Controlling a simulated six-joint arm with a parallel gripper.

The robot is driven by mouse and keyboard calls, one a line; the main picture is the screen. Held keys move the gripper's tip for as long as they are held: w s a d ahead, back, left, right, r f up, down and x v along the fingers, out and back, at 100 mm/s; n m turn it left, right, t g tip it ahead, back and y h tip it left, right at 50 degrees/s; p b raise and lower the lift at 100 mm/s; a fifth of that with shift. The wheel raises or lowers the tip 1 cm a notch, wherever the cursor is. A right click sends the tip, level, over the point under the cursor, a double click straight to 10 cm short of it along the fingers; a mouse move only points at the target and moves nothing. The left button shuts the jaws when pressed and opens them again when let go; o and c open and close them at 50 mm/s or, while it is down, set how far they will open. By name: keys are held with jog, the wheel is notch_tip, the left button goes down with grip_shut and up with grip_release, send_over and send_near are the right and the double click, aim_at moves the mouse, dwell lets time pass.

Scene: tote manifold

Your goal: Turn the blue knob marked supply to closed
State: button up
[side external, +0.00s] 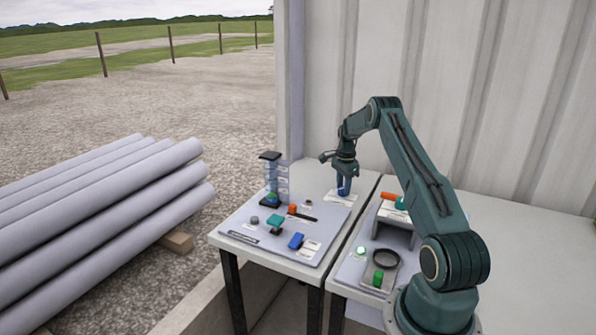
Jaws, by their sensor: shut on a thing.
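My gripper (344,190) points down at the back of the left table, over a white plate (336,199). Its jaws are shut on a blue part (344,184), which shows between and below the fingers. This looks like a blue knob, but the gripper hides most of it, and I cannot read a supply mark or its turn position. Another blue block-like piece (296,241) sits at the front right of the grey board (262,244), beside a white label, away from my gripper.
The board also bears a teal piece (275,221), an orange-ended dark handle (293,209) and a clear column with a black top (270,156). The right table holds a dark ring (386,259), a green piece (378,278) and an orange handle (390,196). A corrugated wall stands behind.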

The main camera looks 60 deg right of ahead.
aim_at(343, 188)
jog(key=shift+m, duration=0.7)
jog(key=shift+r, duration=0.1)
jog(key=o, duration=1)
jog(key=shift+c, duration=0.2)
notch_tip(343, 188, up, 14)
